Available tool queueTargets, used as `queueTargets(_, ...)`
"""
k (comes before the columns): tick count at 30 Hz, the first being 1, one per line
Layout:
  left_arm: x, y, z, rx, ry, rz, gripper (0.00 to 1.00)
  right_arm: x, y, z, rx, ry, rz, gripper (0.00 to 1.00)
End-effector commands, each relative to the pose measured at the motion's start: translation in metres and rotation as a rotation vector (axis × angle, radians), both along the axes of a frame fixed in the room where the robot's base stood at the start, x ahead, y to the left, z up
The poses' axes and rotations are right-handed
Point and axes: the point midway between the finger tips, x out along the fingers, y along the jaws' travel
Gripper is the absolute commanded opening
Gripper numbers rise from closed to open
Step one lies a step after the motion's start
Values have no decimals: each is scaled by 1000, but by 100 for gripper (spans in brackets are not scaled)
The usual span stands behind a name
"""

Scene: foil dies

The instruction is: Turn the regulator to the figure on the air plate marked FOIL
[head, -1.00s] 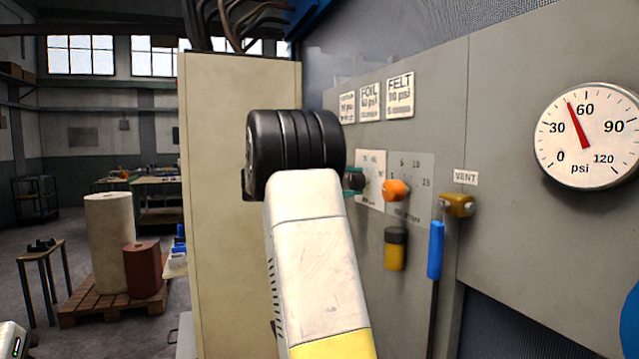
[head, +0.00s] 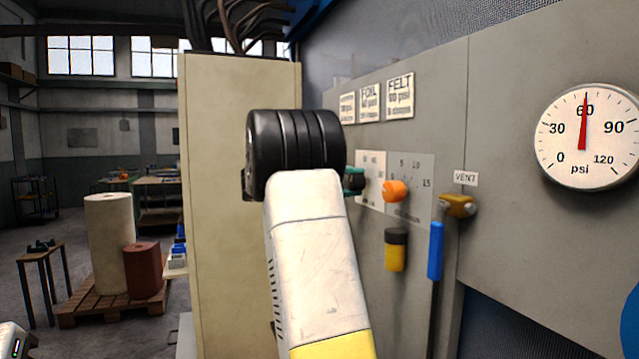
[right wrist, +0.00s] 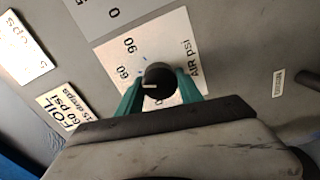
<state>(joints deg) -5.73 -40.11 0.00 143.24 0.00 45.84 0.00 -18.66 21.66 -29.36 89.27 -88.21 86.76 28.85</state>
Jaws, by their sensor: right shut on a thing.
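My right gripper (head: 354,180) reaches the panel; its dark wrist hides most of the regulator in the head view. In the right wrist view its green fingers (right wrist: 160,84) are shut on the dark round regulator knob (right wrist: 161,76), one on each side. The knob's white mark points left, on the side of the 60 on the AIR psi scale plate (right wrist: 178,48). The FOIL air plate (right wrist: 62,112) reads 60 psi; it also shows in the head view (head: 370,103). The gauge (head: 560,150) has its red needle nearly upright at 60.
The FELT plate (head: 400,97) is above. A cream cabinet (head: 225,270) stands to the left.

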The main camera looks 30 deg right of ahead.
Motion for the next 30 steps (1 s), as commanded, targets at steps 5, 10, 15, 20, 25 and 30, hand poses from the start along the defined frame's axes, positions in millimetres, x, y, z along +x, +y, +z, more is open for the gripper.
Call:
queueTargets(5, 0, 0, 0, 0, 0, 0, 0, 0, 1, -2, 3, 3, 1, 65)
queueTargets(10, 0, 0, 0, 0, 0, 0, 0, 0, 0, -1, 2, 2, 0, 65)
queueTargets(15, 0, 0, 0, 0, 0, 0, 0, 1, 2, -1, 2, 2, 0, 65)
queueTargets(20, 0, 0, 0, 0, 0, 0, 0, 3, 20, 0, 3, 2, 3, 65)
queueTargets(25, 0, 0, 0, 0, 0, 0, 0, 7, 50, 1, 2, 2, 4, 65)
queueTargets(30, 0, 0, 0, 0, 0, 0, 0, 9, 72, 1, 2, 2, 2, 65)
